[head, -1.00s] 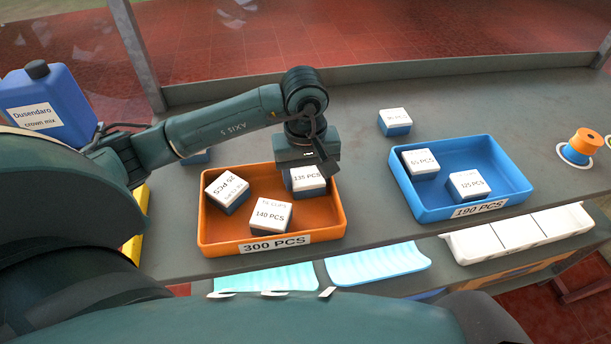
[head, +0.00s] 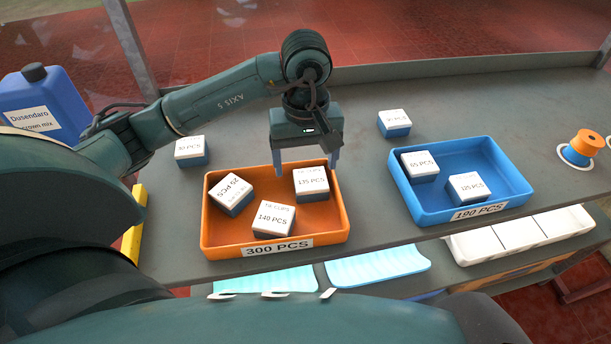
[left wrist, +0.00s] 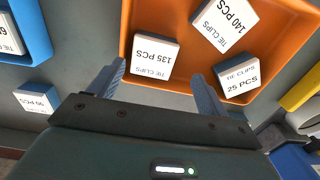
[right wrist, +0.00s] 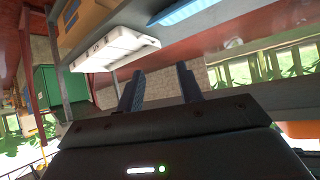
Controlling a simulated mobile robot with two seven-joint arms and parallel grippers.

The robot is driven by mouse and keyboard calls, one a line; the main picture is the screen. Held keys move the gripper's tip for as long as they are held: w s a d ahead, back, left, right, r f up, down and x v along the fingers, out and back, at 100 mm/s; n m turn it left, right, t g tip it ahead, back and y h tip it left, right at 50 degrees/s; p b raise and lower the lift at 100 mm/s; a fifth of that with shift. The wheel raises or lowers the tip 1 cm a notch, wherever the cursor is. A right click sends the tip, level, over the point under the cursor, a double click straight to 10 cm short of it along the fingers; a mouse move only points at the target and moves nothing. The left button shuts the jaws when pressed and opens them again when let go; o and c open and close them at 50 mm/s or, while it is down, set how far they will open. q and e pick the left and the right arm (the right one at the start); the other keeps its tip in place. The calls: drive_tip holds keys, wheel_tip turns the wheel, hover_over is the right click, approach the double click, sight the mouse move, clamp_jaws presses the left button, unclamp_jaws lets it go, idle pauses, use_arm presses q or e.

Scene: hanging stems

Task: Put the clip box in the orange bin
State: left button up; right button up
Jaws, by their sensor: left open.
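The orange bin (head: 209,238), labelled 300 PCS, stands left of centre on the table. In it lie three clip boxes: the 135 PCS box (head: 311,183) at the back right, the 140 PCS box (head: 273,220) at the front and the 25 PCS box (head: 230,193) at the left. My left gripper (head: 307,168) is open and empty above the bin's back edge, apart from the 135 PCS box. In the left wrist view its fingers (left wrist: 158,88) stand apart with that box beyond them. My right gripper (right wrist: 160,88) is open and empty, away from the boxes.
A blue bin (head: 415,212) labelled 190 PCS holds two boxes. One loose box (head: 190,151) sits behind the orange bin at left, another (head: 395,123) behind the blue bin. A blue jug (head: 45,105) stands far left, an orange spool (head: 584,145) far right.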

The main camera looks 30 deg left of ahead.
sight(305, 179)
use_arm(q)
wheel_tip(305, 179, up, 6)
drive_tip(key=shift+r, duration=0.15)
use_arm(e)
drive_tip(key=shift+w+a+r, duration=0.35)
drive_tip(key=shift+w+r, duration=0.05)
drive_tip(key=shift+r, duration=0.25)
drive_tip(key=shift+d+f, duration=0.1)
drive_tip(key=shift+d, duration=0.05)
use_arm(q)
drive_tip(key=shift+s, duration=0.1)
